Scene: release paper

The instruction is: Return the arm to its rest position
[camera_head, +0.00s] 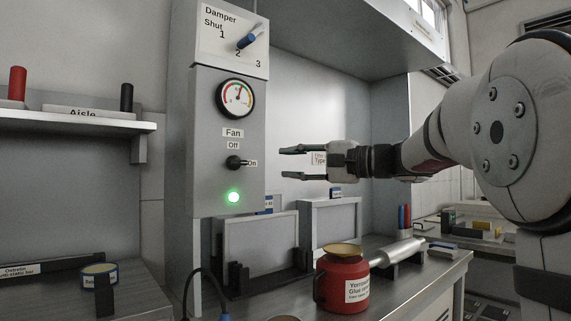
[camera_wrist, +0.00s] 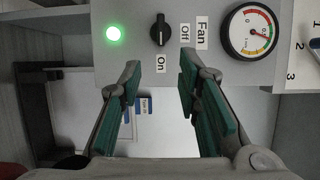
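My gripper (camera_head: 292,163) is open and empty, level with the lower part of the fan panel (camera_head: 208,172) and to its right in the head view. In the wrist view my gripper (camera_wrist: 160,88) shows two green-padded fingers spread apart with nothing between them. My arm (camera_head: 430,145) reaches in from the right. The fan switch (camera_head: 234,162) is a black knob whose handle points to On; it also shows in the wrist view (camera_wrist: 160,30), beyond the fingers. The green light (camera_head: 233,197) below the switch is lit. The fingers appear apart from the panel.
A gauge (camera_head: 235,98) and a damper lever (camera_head: 247,41) are higher on the panel. A shelf (camera_head: 75,122) is at the left.

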